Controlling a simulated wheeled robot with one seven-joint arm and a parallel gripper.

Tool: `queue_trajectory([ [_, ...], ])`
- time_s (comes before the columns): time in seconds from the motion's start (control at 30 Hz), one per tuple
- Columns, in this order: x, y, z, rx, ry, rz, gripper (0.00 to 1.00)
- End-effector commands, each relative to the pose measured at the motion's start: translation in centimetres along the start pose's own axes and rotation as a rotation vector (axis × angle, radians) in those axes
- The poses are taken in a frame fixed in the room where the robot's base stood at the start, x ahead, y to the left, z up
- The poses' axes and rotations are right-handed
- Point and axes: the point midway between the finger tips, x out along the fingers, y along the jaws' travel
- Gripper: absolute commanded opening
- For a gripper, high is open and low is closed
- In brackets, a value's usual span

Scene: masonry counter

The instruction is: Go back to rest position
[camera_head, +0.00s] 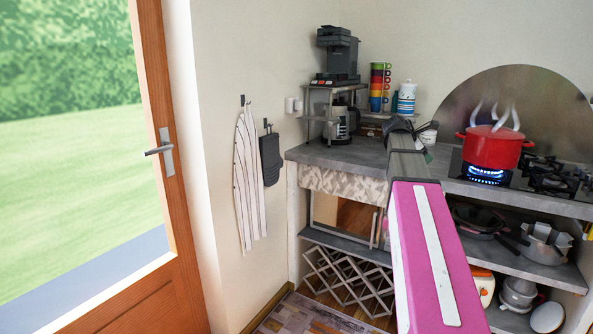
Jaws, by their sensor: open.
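My arm, pink and grey, reaches from the lower right of the head view toward the counter. My gripper (398,126) is the small dark end of the arm, over the back of the grey masonry counter (338,156). It is open, and I see nothing held in it. The arm hides part of its fingers and the counter behind it. I cannot tell how far it is above the counter.
A steaming red pot (492,147) stands on a lit burner at right. A coffee machine (338,56), stacked coloured cups (379,86) and a white-blue cup stack (406,98) stand behind. Pans (478,219) fill lower shelves. A wooden door (172,200) is at left.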

Motion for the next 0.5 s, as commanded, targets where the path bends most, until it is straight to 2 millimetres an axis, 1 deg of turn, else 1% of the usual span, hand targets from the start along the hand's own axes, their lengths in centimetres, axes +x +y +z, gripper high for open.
queue_trajectory([
  [0.03, 0.5, -1.4, -2.7, 0.047, 0.039, -0.007, 0.73],
  [0.07, 0.8, -2.0, -4.2, 0.081, 0.063, -0.012, 0.73],
  [0.1, 1.2, -2.8, -6.3, 0.130, 0.096, -0.021, 0.73],
  [0.17, 1.6, -4.1, -9.3, 0.203, 0.144, -0.039, 0.73],
  [0.2, 1.9, -5.0, -11.1, 0.252, 0.174, -0.053, 0.73],
  [0.27, 2.2, -6.4, -14.0, 0.325, 0.219, -0.079, 0.73],
  [0.3, 2.4, -7.4, -15.9, 0.373, 0.247, -0.099, 0.73],
  [0.37, 2.6, -9.0, -18.6, 0.448, 0.288, -0.135, 0.73],
  [0.4, 2.6, -10.1, -20.4, 0.499, 0.313, -0.160, 0.73],
  [0.47, 2.6, -11.8, -23.0, 0.573, 0.349, -0.203, 0.73],
  [0.5, 2.6, -12.9, -24.8, 0.623, 0.371, -0.235, 0.73],
])
